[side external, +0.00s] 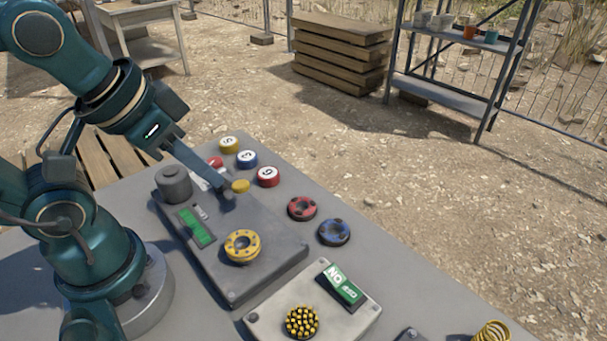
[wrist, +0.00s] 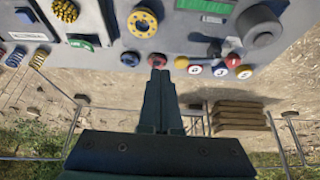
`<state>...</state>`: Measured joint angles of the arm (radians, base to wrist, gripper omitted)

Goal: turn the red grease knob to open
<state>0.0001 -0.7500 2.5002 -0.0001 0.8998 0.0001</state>
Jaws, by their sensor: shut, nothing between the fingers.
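A red round knob (side external: 302,208) with dark spots around its rim stands on the grey table, right of the raised grey panel. It also shows in the wrist view (wrist: 158,60), just beyond my fingertips. I see no readable grease label on it. My gripper (side external: 228,194) is shut and empty, reaching down over the panel beside a small yellow button (side external: 241,186). In the side view it is apart from the red knob, to its left. In the wrist view my gripper (wrist: 160,74) has its fingers together. I cannot tell its exact height above the panel.
A blue knob (side external: 334,231) stands right of the red one. A yellow ring knob (side external: 242,246) sits on the panel. Several numbered buttons (side external: 247,158) lie beyond my gripper. A dark cylinder (side external: 174,182) rises at the panel's far left. An ON/OFF switch (side external: 340,287) is nearer.

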